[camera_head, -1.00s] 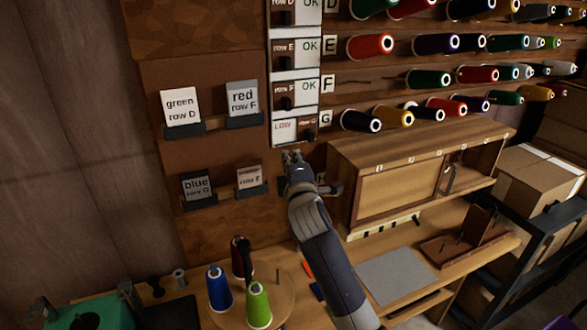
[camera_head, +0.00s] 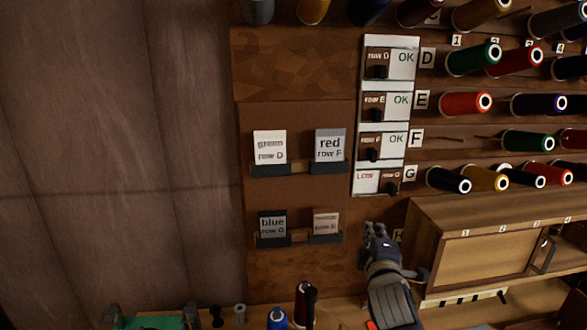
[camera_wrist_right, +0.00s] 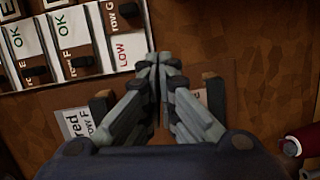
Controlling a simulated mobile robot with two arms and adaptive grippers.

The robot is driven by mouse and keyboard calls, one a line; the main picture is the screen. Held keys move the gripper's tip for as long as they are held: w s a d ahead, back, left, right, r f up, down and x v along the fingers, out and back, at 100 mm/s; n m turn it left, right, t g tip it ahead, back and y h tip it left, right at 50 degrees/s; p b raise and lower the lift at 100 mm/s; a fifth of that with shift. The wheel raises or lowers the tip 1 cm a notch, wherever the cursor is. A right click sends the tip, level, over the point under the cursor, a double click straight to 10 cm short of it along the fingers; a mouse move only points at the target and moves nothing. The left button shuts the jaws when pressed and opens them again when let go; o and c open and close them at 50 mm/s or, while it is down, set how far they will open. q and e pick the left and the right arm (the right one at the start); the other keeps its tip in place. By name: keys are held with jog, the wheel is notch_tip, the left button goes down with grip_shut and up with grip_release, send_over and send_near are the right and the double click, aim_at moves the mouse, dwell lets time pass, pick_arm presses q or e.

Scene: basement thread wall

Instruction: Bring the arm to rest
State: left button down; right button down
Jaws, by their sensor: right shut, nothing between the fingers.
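My right gripper (camera_head: 376,232) is in front of the brown wall board, just below the row G switch (camera_head: 390,188) of the white label panel (camera_head: 357,182). Its fingers are together and hold nothing. In the right wrist view the closed fingertips (camera_wrist_right: 158,62) point toward the board, beside the panel's LOW label (camera_wrist_right: 124,50). A gap between the fingertips and the panel cannot be judged for certain. My left gripper is not in view.
Cards in holders, such as green row D (camera_head: 270,147) and red row F (camera_head: 330,145), hang left of the panel. Thread spools (camera_head: 465,104) stick out on the right. A wooden cabinet (camera_head: 490,255) stands close right of my arm. Spools (camera_head: 305,305) stand below.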

jog(key=s+f+m+g+y, duration=0.2)
jog(key=s+f+m+g, duration=0.4)
jog(key=s+f, duration=1.2)
jog(key=s+a+f+m+g+y, duration=0.1)
jog(key=s+a+f+m+g, duration=0.25)
jog(key=s, duration=0.75)
jog(key=s+f+m+g+y, duration=0.1)
jog(key=s+f+m+g, duration=0.4)
jog(key=s, duration=0.7)
notch_tip(320, 180, down, 31)
jog(key=s+n+b, duration=0.2)
jog(key=s+d+f+g+b, duration=0.1)
jog(key=s+d+f, duration=0.1)
jog(key=s+f, duration=1.4)
jog(key=shift+d+f, duration=0.15)
jog(key=shift+d, duration=0.1)
